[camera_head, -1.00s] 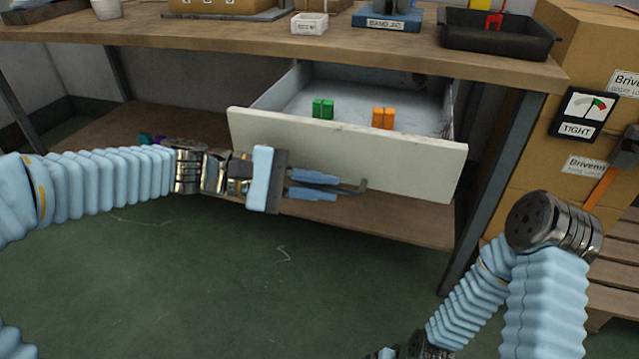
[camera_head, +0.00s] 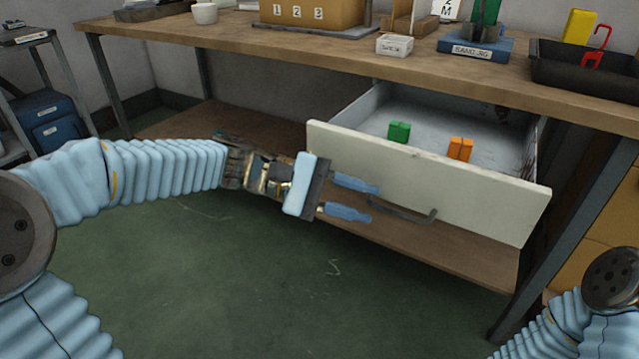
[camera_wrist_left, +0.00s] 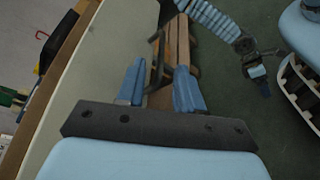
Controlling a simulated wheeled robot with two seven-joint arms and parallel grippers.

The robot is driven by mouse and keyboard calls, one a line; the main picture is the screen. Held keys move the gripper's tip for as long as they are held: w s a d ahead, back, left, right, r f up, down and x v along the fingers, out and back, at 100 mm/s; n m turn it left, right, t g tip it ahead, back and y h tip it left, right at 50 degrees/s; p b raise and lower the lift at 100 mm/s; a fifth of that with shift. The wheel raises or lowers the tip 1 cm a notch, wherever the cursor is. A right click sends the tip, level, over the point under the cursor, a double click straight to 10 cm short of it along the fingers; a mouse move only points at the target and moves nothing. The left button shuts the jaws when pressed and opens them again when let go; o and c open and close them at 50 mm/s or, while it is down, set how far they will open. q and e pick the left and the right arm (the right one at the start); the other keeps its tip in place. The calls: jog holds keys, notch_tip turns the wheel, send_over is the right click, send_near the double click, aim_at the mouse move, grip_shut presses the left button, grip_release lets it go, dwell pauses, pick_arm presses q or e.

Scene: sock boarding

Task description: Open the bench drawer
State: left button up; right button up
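The bench drawer (camera_head: 430,180) is pulled out below the worktop, with its inside showing. Its white front carries a dark bar handle (camera_head: 412,216). My left gripper (camera_head: 375,203) is in front of the drawer front at the handle's left end. Its two blue fingers are apart. In the left wrist view, the handle (camera_wrist_left: 158,62) shows just beyond and between the open fingertips (camera_wrist_left: 162,75); I cannot tell whether they touch it. My right gripper (camera_wrist_left: 261,82) is small in the left wrist view, and its finger state is unclear.
A green block (camera_head: 399,131) and an orange block (camera_head: 460,149) lie in the drawer. The bench top (camera_head: 330,52) holds a black tray (camera_head: 585,72), a small white box (camera_head: 394,44) and a blue jig. A bench leg (camera_head: 560,240) stands right of the drawer. The green floor is clear in front.

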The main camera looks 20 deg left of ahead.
pick_arm(q)
jog(key=v, duration=0.9)
jog(key=shift+p, duration=0.35)
jog(key=shift+a, duration=0.1)
notch_tip(320, 180, down, 26)
jog(key=d+n+g+y+p, duration=0.1)
jog(key=y+p, duration=0.3)
jog(key=y, duration=0.3)
jog(key=s+d+f+m+y+p, duration=0.1)
jog(key=s+f+m+y, duration=0.1)
jog(key=s+f, duration=0.3)
jog(key=s+d+f+m+y+p, duration=0.2)
jog(key=s+f+m, duration=0.2)
jog(key=f, duration=0.9)
jog(key=shift+s+d+m, duration=0.25)
jog(key=shift+s+m, duration=0.05)
jog(key=shift+s, duration=0.3)
